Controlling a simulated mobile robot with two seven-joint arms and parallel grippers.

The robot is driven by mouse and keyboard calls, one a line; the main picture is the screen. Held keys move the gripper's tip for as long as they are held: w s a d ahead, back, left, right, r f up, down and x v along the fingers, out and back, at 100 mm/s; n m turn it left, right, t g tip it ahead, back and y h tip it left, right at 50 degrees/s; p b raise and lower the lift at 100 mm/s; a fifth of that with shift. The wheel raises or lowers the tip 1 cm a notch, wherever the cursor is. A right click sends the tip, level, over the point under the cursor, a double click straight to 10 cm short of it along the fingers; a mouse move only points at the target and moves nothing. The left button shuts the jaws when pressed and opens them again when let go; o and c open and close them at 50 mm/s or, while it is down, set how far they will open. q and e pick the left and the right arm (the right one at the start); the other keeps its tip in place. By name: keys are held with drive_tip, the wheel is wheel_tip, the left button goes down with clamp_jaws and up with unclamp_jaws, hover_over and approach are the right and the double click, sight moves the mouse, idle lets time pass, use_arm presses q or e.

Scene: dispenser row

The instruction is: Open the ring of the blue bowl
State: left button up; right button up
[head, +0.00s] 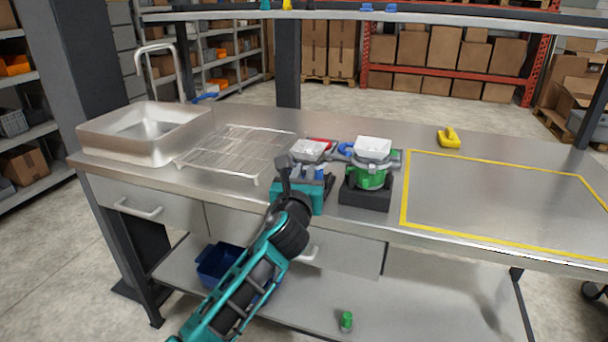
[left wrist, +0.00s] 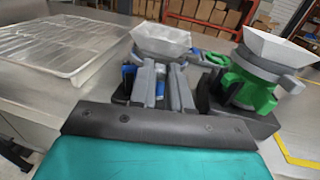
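The blue bowl (left wrist: 160,84) stands in a dark holder on the bench, under a white hopper (head: 309,150); the hopper also shows in the left wrist view (left wrist: 162,40). My left gripper (head: 287,170) is in front of the bowl and hides most of it and its ring. In the left wrist view its two grey fingers (left wrist: 162,82) stand slightly apart, with blue showing between them. I cannot tell whether they touch or grip the ring. My right gripper is in neither view.
A green bowl (head: 371,180) with a white hopper stands close on the right. A wire rack (head: 240,150) and metal tray (head: 145,133) lie left. A yellow object (head: 449,138) lies behind the clear yellow-taped area. A small green item (head: 346,320) is on the lower shelf.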

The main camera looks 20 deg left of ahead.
sight(317, 165)
use_arm(q)
clamp_jaws()
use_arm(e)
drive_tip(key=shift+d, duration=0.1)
